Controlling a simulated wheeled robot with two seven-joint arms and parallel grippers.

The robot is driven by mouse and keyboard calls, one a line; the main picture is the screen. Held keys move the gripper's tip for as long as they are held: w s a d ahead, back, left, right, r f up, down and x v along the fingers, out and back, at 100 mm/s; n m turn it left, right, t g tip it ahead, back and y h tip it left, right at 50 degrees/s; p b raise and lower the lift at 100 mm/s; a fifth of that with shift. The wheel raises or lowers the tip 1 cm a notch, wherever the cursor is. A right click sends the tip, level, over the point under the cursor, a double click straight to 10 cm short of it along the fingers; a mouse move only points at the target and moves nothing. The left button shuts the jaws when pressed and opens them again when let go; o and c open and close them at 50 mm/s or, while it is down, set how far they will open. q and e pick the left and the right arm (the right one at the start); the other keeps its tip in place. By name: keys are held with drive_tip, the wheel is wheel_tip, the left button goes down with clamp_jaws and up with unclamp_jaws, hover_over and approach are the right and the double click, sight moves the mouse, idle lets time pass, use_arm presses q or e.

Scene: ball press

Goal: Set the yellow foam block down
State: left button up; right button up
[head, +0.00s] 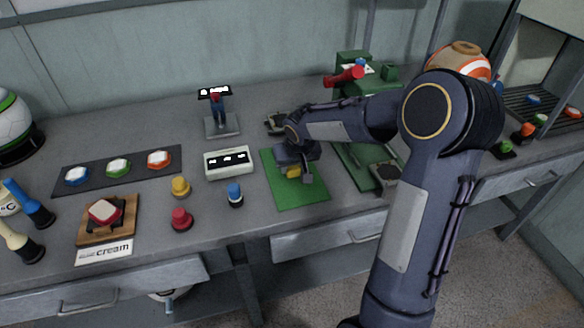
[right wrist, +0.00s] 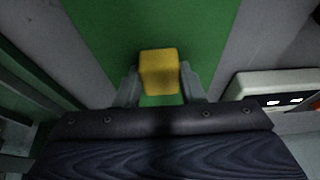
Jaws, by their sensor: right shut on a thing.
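My right gripper (head: 299,176) is over the green mat (head: 302,195) on the bench. It is shut on the yellow foam block (right wrist: 159,72), which shows between its two fingers in the right wrist view. In the head view only a small part of the yellow foam block (head: 293,171) shows below the gripper. I cannot tell whether the block touches the mat. The green mat also shows in the right wrist view (right wrist: 110,30). My left gripper is not in view.
A white display box (head: 229,163) stands just left of the mat. A blue-topped button (head: 235,195), a red one (head: 181,219) and a yellow one (head: 181,187) stand further left. A green machine with a red handle (head: 344,77) stands behind. The mat's front part is clear.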

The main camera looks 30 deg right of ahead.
sight(293, 168)
drive_tip(key=shift+r, duration=0.65)
drive_tip(key=v, duration=0.2)
drive_tip(key=shift+w+r, duration=0.15)
drive_tip(key=shift+r, duration=0.2)
drive_tip(key=s+a+r, duration=0.3)
drive_tip(key=s+r, duration=0.6)
drive_tip(key=s, duration=0.4)
drive_tip(key=shift+s, duration=0.25)
